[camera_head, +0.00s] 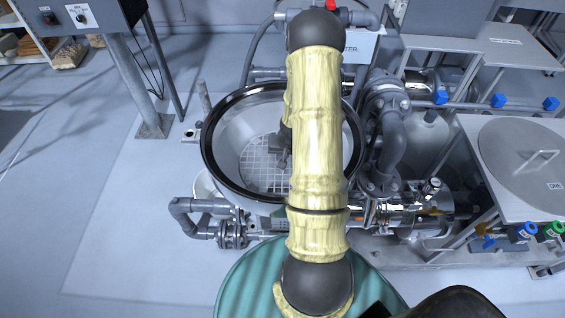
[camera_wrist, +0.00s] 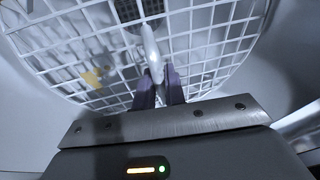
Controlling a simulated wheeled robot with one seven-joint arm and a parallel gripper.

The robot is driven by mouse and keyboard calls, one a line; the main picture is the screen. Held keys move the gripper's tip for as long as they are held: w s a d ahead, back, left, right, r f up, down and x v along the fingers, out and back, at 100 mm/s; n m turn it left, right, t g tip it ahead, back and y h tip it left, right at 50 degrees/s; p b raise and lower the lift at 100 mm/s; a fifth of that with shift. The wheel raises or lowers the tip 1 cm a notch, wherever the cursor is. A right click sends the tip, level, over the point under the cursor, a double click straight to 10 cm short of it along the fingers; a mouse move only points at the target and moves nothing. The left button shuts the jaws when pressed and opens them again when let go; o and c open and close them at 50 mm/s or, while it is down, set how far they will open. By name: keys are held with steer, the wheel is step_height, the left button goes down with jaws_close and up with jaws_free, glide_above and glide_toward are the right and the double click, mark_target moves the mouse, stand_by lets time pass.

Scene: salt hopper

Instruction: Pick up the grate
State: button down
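The grate (camera_head: 262,168) is a round white wire grid lying inside the black-rimmed hopper (camera_head: 208,150). In the wrist view the grate (camera_wrist: 215,42) fills the upper part, and a pale raised bar (camera_wrist: 152,48), which looks like its handle, runs toward my fingers. My gripper (camera_head: 283,158) is down inside the hopper, over the grate, partly hidden by my arm in the head view. In the wrist view my gripper (camera_wrist: 160,86) has two purplish fingers close together at the bar's near end. Whether they press on it is unclear.
A small yellow-brown lump (camera_wrist: 93,77) shows at the grate. Pipes and valves stand right of the hopper, with a steel table holding a round lid (camera_head: 525,160). The floor at left is mostly clear.

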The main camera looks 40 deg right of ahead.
steer(key=shift+r, duration=0.1)
stand_by(0.4)
step_height(320, 180, up, 10)
steer(key=shift+f+p, duration=0.1)
steer(key=shift+p, duration=0.8)
